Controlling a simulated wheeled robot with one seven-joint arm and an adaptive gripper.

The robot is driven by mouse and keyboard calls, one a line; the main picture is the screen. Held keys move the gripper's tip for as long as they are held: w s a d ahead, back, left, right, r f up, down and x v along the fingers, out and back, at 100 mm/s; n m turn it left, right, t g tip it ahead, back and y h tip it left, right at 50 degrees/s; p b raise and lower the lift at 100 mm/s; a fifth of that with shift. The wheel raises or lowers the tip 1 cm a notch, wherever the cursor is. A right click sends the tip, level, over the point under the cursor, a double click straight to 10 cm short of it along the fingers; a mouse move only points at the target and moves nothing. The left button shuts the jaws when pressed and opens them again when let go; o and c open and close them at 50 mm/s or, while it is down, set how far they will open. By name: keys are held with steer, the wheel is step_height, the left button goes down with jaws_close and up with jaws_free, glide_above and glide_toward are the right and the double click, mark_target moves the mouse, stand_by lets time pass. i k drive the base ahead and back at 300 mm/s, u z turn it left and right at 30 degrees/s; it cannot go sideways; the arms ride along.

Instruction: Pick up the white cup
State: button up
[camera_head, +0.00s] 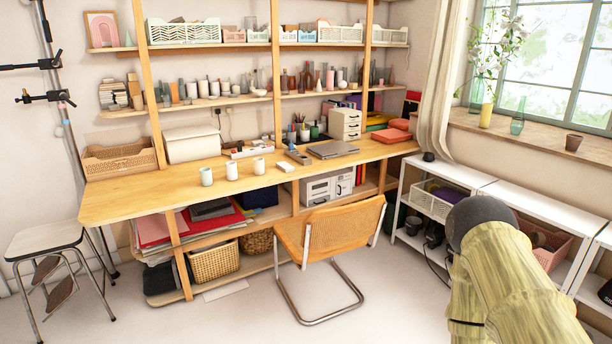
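The left one is a pale bluish cup (206,176). The middle one is a white cup (231,171), and the right one is another white cup (258,165). The cups stand apart from each other near the front of the desk (140,200). My arm shows at the lower right, well away from the cups, with a yellowish cover and a dark grey rounded joint. My gripper is not in view.
A chair (330,232) stands before the desk. A stool (50,243) stands at left, low white shelves (465,177) at right. The desk's left end and middle floor are clear.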

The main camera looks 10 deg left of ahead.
mark_target(231, 166)
steer(key=u, duration=0.35)
steer(key=i, duration=1.8)
steer(key=u, duration=0.4)
